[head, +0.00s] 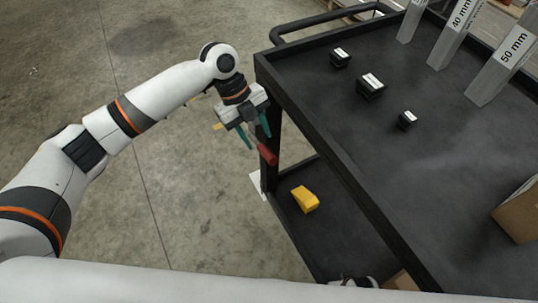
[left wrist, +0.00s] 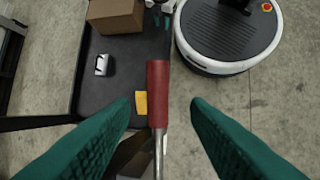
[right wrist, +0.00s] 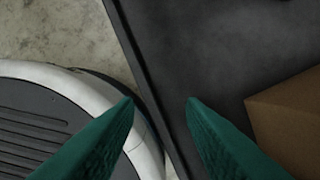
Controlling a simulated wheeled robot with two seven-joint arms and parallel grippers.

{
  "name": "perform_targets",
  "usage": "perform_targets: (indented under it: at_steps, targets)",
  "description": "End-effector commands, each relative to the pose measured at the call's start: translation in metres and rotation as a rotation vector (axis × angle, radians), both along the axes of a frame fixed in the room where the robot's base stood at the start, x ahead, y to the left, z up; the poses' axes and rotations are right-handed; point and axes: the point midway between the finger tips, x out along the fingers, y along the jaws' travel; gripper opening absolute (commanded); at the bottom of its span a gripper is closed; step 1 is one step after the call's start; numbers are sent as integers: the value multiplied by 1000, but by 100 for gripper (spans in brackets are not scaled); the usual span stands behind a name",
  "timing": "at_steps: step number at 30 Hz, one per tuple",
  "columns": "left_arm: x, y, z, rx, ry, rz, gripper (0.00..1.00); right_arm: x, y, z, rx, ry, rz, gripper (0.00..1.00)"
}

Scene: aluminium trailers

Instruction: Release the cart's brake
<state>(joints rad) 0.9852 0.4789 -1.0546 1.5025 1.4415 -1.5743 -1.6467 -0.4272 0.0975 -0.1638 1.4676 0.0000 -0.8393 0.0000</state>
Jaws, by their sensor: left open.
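The black two-shelf cart (head: 440,180) stands at the right of the head view. In the left wrist view the red grip (left wrist: 158,90) sits on a thin metal rod (left wrist: 158,155). My left gripper (head: 257,138) is open with green fingers, just above the red grip. In its wrist view the grip shows between the fingers with gaps on both sides; whether it lies at their depth I cannot tell. My right gripper (right wrist: 160,103) is open and empty, over the cart's edge.
A yellow object (head: 305,199) lies on the lower shelf. The top shelf holds small black labelled boxes (head: 371,87), pale labelled dividers (head: 500,68) and a cardboard box (head: 520,212). The concrete floor left of the cart is clear.

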Motion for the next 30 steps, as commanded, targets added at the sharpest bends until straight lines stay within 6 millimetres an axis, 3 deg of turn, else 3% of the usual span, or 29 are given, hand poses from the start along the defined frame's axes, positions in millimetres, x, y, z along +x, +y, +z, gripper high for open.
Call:
perform_targets:
  at_steps: [3,9,15,23,30]
  targets:
    - [-6,-10,-24,0,3,-1,43,5,0,7,-1,-6,-1,36]
    - [-12,-22,-53,-1,2,1,43,12,1,18,1,-12,-2,36]
    - [-14,-27,-64,-1,0,3,43,14,2,23,0,-15,-3,36]
    - [-14,-27,-65,-1,0,3,43,14,1,24,0,-14,-3,36]
    - [-14,-27,-65,-1,0,3,7,14,1,24,0,-14,-3,36]
